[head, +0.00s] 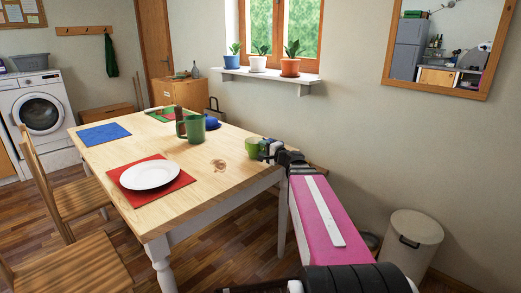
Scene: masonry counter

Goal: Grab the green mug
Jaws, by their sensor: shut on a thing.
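The light green mug (252,147) is at the right edge of the wooden table, upright, with its right side at my gripper. My gripper (267,148) reaches in from the right and is shut on the mug. The fingers are small and partly hidden, so their exact hold on the mug is unclear. I cannot tell whether the mug's base touches the table.
A darker green jug (193,129) stands mid-table, near a blue item (212,123). A white plate (150,174) lies on a red mat (182,187). A blue mat (104,134) is at the left. Chairs line the left side; a bin (412,245) stands right.

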